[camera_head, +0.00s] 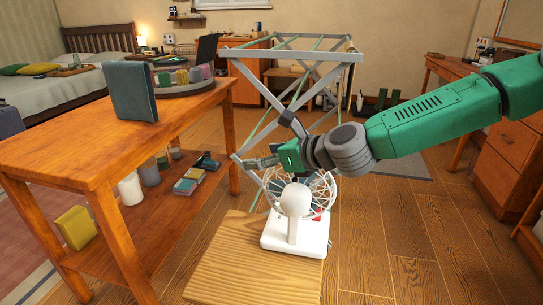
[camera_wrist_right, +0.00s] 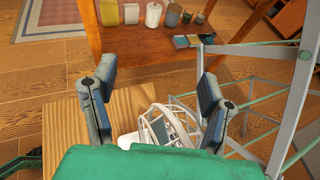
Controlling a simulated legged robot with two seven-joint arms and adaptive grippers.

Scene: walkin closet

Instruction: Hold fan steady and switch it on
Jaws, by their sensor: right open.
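A white fan (camera_head: 297,232) with a round wire cage stands upright on a light wooden top (camera_head: 230,268) in the head view. A small red patch shows on its base, at the right. My right gripper (camera_head: 263,140) is above and just behind the fan's cage, its fingers spread and nothing between them. In the right wrist view the open fingers of my right gripper (camera_wrist_right: 155,88) stand either side, with the fan (camera_wrist_right: 168,122) below, partly hidden by the green hand. I cannot tell whether the right hand touches the cage.
An orange wooden table (camera_head: 65,150) with a lower shelf stands at the left, holding a blue-grey book (camera_head: 128,92) and a tray (camera_head: 185,85). A metal frame rack (camera_head: 318,55) rises right behind the fan. The wooden floor at the right is clear.

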